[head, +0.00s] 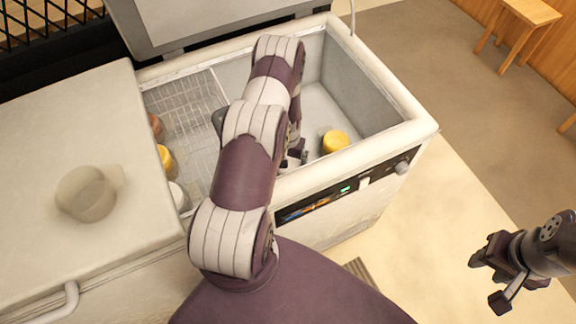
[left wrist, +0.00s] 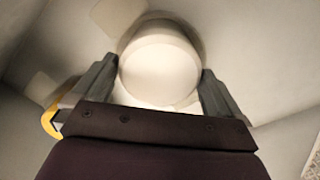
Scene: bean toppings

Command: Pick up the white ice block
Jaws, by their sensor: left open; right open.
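The white ice block (left wrist: 160,72) is a round, pale piece inside the freezer, in the middle of the left wrist view. My left gripper (left wrist: 158,68) is open, with one finger on each side of the block. Whether the fingers touch it I cannot tell. In the head view my left arm reaches down into the freezer and hides the block; only a bit of the left gripper (head: 298,154) shows. My right gripper (head: 495,276) is open and empty, outside the freezer at the lower right.
The open chest freezer (head: 300,180) has its rim around my left arm. A yellow block (head: 335,141) lies right of the left gripper. A wire basket (head: 190,105) and several coloured pieces are at the left. A translucent cup (head: 86,194) stands on the counter (head: 60,120).

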